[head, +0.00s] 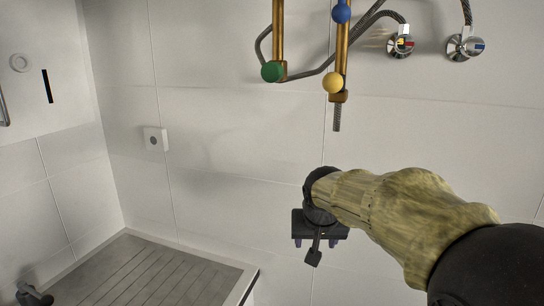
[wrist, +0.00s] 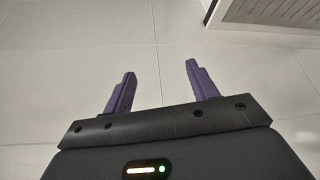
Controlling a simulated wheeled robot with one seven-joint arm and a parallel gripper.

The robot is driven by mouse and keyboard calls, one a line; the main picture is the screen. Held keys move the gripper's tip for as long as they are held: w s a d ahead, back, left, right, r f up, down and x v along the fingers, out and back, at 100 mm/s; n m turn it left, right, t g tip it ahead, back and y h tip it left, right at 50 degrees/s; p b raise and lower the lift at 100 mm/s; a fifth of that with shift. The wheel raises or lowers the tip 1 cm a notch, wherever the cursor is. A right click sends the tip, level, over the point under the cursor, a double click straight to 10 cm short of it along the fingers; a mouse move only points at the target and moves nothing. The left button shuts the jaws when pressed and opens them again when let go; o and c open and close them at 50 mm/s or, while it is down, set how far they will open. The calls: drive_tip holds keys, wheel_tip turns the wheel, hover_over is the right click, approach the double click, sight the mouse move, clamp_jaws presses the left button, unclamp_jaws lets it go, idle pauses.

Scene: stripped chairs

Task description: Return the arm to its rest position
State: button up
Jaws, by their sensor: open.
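My arm reaches in from the lower right in the head view, its wooden-looking sleeve ending in a black wrist. My gripper (head: 316,241) hangs from it, pointing down in front of the pale tiled wall. In the wrist view my gripper (wrist: 157,88) shows two purple fingers spread apart. Nothing is between them and only pale tiles lie beyond. The gripper touches nothing that I can see.
Brass pipes (head: 341,55) with coloured balls and dark hoses hang on the wall above my gripper. Two chrome valves (head: 400,45) (head: 465,47) are at the upper right. A slatted grey tray (head: 150,275) lies at the lower left. A small white box (head: 155,139) is on the wall.

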drive_tip(key=s+d+f+g+p, duration=0.1)
drive_tip(key=s+d+f, duration=0.1)
drive_tip(key=s+f, duration=0.5)
drive_tip(key=s+d+f+g+p, duration=0.1)
drive_tip(key=s+d+f+g, duration=0.1)
drive_tip(key=s+f, duration=0.6)
drive_tip(key=shift+s+d+n+y+p, duration=0.3)
drive_tip(key=shift+s+d, duration=0.45)
drive_tip(key=shift+s, duration=0.4)
drive_tip(key=shift+s+r, duration=0.1)
drive_tip(key=shift+s, duration=0.05)
